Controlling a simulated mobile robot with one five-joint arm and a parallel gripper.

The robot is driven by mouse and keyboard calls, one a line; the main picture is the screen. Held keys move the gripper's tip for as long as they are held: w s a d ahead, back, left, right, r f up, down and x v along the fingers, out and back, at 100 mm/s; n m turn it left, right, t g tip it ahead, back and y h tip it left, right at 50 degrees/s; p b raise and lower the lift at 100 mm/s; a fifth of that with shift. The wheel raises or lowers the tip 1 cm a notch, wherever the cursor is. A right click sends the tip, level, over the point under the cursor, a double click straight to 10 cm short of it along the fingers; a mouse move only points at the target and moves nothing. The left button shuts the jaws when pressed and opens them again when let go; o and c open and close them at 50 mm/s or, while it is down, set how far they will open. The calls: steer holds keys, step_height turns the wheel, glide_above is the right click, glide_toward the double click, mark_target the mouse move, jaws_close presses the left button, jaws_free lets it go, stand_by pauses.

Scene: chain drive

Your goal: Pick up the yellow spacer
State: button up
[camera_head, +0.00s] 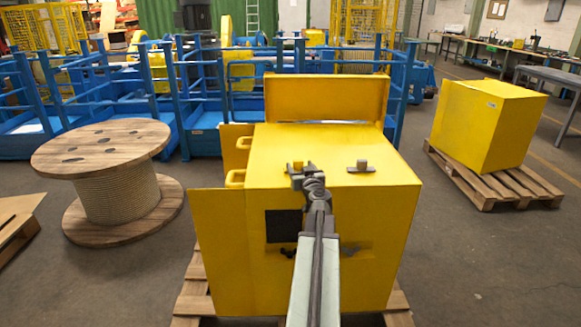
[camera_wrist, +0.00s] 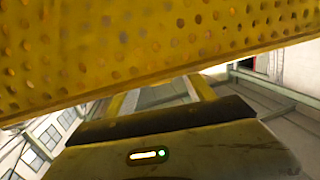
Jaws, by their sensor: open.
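A small yellow block, seemingly the yellow spacer (camera_head: 298,165), shows on the top of the large yellow housing (camera_head: 345,148), right at the tip of my arm. My gripper (camera_head: 303,174) is open and close to this block; I cannot tell whether the block is between the fingers. In the wrist view, the two fingers of my gripper (camera_wrist: 162,95) stand apart, and a yellow pitted surface (camera_wrist: 150,50) crosses above them and hides their tips. I cannot tell what that surface belongs to.
A small brownish block on a dark base (camera_head: 361,166) sits right of my gripper on the housing top. A raised yellow panel (camera_head: 327,98) stands behind. A wooden cable reel (camera_head: 105,150) is at left, a yellow box (camera_head: 487,124) on a pallet at right.

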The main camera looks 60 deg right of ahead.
steer(key=shift+w+d+f, duration=0.1)
steer(key=shift+w+d, duration=0.3)
steer(key=shift+d, duration=0.25)
steer(key=shift+a, duration=0.1)
steer(key=shift+w, duration=0.1)
jaws_close()
step_height(320, 180, up, 10)
steer(key=p, duration=1)
